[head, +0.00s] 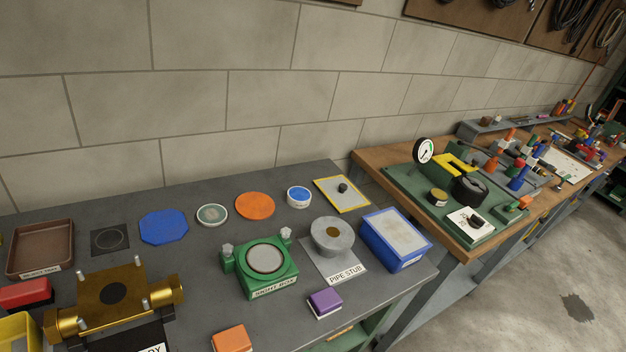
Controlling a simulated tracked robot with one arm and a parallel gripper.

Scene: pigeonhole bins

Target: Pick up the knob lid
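A square grey plate with a yellow border and a small black knob in its middle, which looks like the knob lid (354,199), lies flat at the back right of the grey bench. It is just behind the round grey pipe stub (332,232) and the blue-rimmed box (396,240), and apart from both. Its whole top is in view. My gripper is not in view, so I cannot see whether it is open or shut.
A blue octagonal plate (163,227), an orange disc (255,205) and a small blue-topped round piece (299,196) lie left of the lid. A green sight box (265,283) and brass body (110,287) stand in front. The block wall rises close behind the bench.

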